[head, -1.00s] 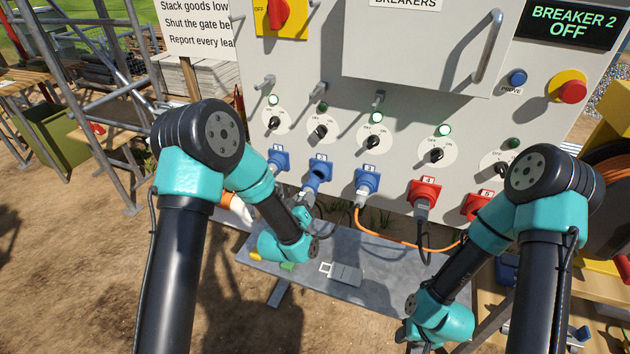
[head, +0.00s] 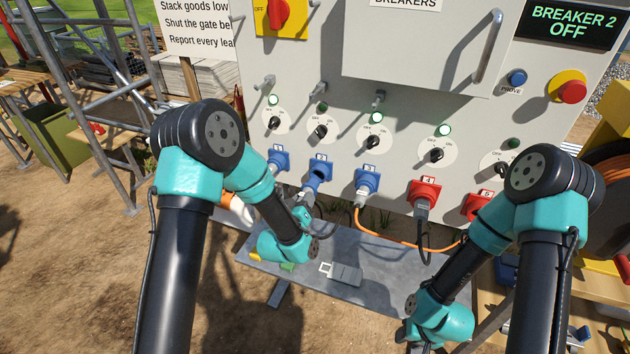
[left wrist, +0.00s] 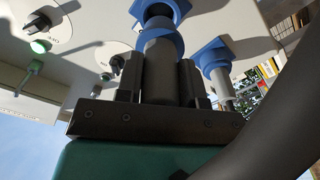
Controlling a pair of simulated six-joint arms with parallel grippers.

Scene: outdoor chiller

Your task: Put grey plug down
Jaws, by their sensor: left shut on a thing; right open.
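The grey plug (left wrist: 160,78) is between the two dark fingers of my left gripper (left wrist: 159,68) in the left wrist view, with a blue collar at its front. My left gripper is shut on it. The collar is at the mouth of blue socket 2 (head: 319,171) on the panel; I cannot tell whether it is still inside.
A grey shelf (head: 385,284) below the panel carries a grey padlock-like tag (head: 345,274) and has bare room around it. Blue socket 3 (head: 367,181) holds a plug with an orange cable (head: 395,243). A red socket (head: 424,192) with a dark cable is further right.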

